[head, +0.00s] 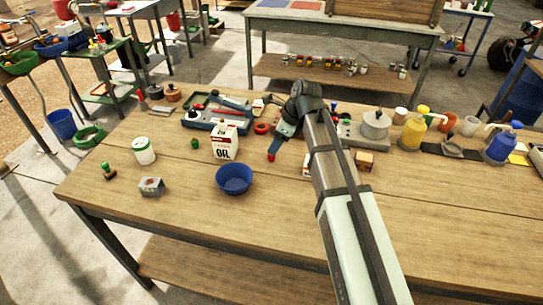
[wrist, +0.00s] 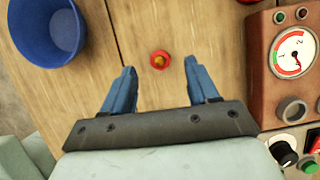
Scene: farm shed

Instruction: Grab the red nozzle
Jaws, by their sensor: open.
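The red nozzle (wrist: 160,60) is a small round red piece with an orange-yellow centre, seen from above on the wooden bench in the wrist view. My gripper (wrist: 160,68) is open and empty, its two blue fingers spread to either side of the nozzle's line. The nozzle shows just past the fingertips, with a clear gap to each. How high the fingers are above it I cannot tell. In the head view my gripper (head: 273,148) is over the middle of the bench, and a small red patch shows at its tip, perhaps the nozzle.
A blue bowl (head: 234,179) stands near the gripper and also shows in the wrist view (wrist: 48,30). A brown gauge box (wrist: 297,65) is at the right in the wrist view. An oil carton (head: 224,142) stands left of the gripper. The bench's front is bare.

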